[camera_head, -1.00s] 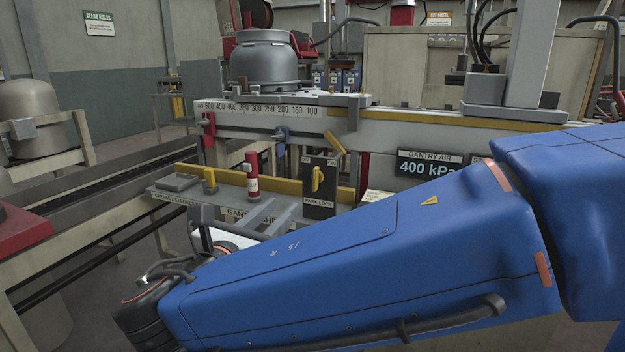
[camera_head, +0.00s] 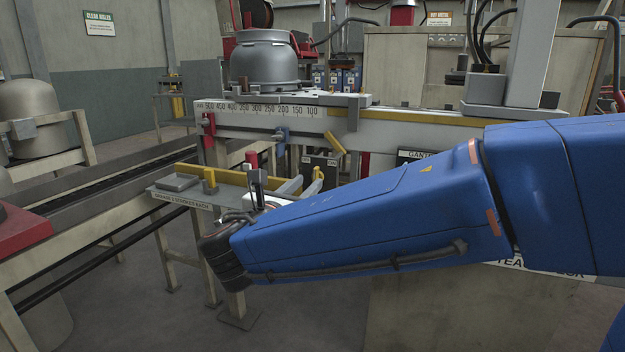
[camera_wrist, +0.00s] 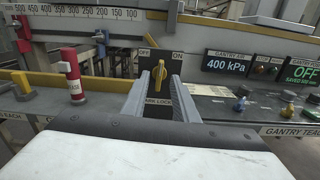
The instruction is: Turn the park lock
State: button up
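In the wrist view my gripper (camera_wrist: 159,82) is open, with one grey finger on each side of the knob in the picture. I see gaps between the knob and both fingers; whether the tips reach its depth I cannot tell. In the head view my blue arm hides most of the panel; its top edge (camera_head: 318,160) shows above my gripper (camera_head: 303,182).
A red cylinder (camera_wrist: 71,75) stands left of the lock, with a yellow rail (camera_wrist: 112,85) behind it. To the right are a 400 kPa gantry air display (camera_wrist: 230,64), a green OFF display (camera_wrist: 299,70) and several small knobs. A scale beam (camera_wrist: 80,14) runs behind.

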aim_at(314, 177)
jog(key=shift+x, duration=2.3)
grip_shut()
